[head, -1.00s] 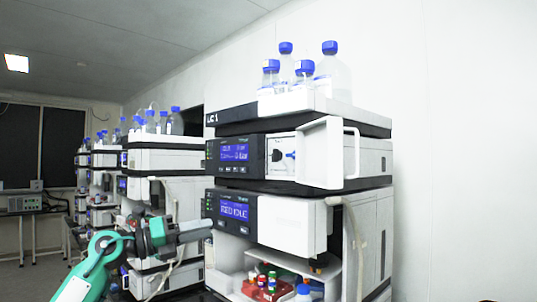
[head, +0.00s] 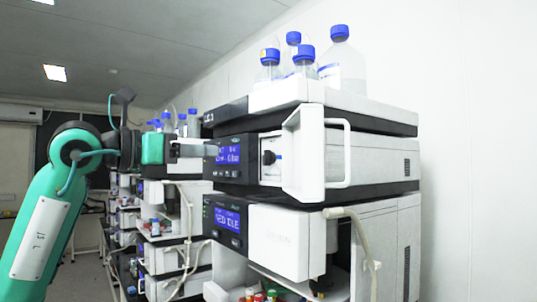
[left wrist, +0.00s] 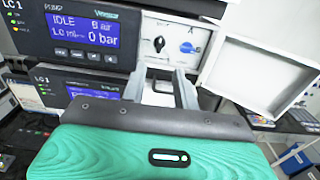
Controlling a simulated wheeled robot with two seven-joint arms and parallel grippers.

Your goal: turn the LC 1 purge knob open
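The LC 1 pump module (head: 365,160) has its white door (head: 305,150) swung open. Behind the door are a small black knob (left wrist: 159,44) and a blue knob (left wrist: 188,47) on a white panel. In the head view the black knob (head: 268,157) and blue knob (head: 278,157) overlap. No label shows which is the purge knob. My left gripper (head: 205,150) is in front of the pump's display side, pointing at the panel. In the left wrist view its two fingers (left wrist: 162,75) are apart with nothing between them, below the knobs and short of them. My right gripper is not in view.
The pump display (left wrist: 82,30) reads IDLE and 0 bar. The open door juts out just right of the knobs. Bottles (head: 303,60) with blue caps stand on top. A second module (head: 275,235) and a pale hose (head: 360,235) are below. More stacks stand at left behind my arm.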

